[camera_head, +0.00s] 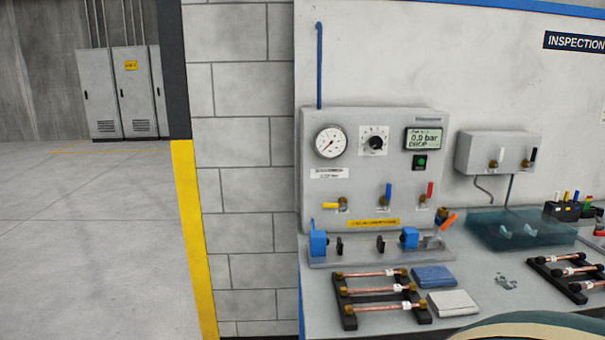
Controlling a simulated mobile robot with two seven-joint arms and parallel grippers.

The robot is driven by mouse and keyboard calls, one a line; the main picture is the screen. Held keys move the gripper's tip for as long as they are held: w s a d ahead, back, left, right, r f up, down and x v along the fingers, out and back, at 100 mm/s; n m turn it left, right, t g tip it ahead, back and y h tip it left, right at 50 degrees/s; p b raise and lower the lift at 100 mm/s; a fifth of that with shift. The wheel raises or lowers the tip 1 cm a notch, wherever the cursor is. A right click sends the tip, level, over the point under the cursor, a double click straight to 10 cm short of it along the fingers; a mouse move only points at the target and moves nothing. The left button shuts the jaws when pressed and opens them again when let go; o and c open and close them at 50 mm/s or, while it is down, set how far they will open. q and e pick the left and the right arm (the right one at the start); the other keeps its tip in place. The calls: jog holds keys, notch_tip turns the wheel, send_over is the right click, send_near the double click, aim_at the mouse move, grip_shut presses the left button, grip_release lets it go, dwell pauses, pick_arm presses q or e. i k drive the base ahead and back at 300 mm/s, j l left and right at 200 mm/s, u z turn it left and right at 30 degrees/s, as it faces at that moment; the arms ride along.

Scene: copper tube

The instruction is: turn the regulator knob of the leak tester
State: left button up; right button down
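The leak tester (312,150) is a light grey panel on the wall at the back of the bench. Its regulator knob (374,142) is a small dark round knob on a white scale plate, between the round pressure gauge (331,141) and the display (423,138), which reads about 0.0 bar. Nothing touches the knob. Below are valves with a yellow handle (331,205), a blue handle (388,191) and a red handle (430,190). A green button (421,161) sits under the display. Neither of my grippers is in view.
A clamp fixture (367,254) with blue blocks stands below the panel. In front are a rack of copper tubes (375,289), a blue cloth (433,277) and a white cloth (453,302). A water tank (520,230) stands right. The floor at left is clear.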

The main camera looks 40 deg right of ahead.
aim_at(376, 142)
jog(key=z, duration=1.8)
jog(key=i+j+z, duration=0.15)
jog(key=z, duration=0.9)
